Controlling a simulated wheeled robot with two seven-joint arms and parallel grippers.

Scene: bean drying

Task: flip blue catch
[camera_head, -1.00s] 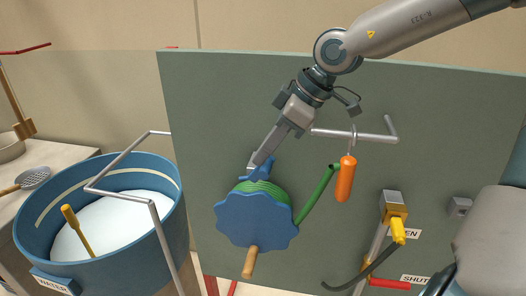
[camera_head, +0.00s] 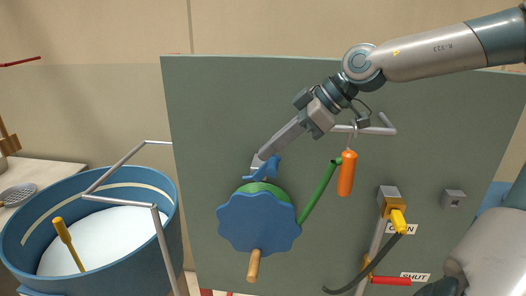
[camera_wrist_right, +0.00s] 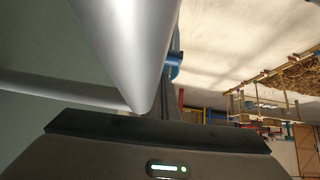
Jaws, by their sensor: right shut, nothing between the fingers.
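The blue catch (camera_head: 268,169) sits on the grey-green panel (camera_head: 230,110), just above the green ribbed drum (camera_head: 262,188) and the blue scalloped wheel (camera_head: 258,223). My right gripper (camera_head: 259,162) is shut and empty. Its tip is at the catch's upper left side in the head view and looks very close; I cannot tell whether they touch. In the right wrist view a small blue part (camera_wrist_right: 175,65), perhaps the catch, shows beside a large pale grey shape. My left gripper is not in view.
A grey bar (camera_head: 365,130) with a hanging orange handle (camera_head: 347,173) stands out under my right wrist. A green lever (camera_head: 319,190) slopes beside the drum. A yellow-tipped valve (camera_head: 398,219) is further right. A blue tub (camera_head: 165,225) stands left. The upper-left panel is clear.

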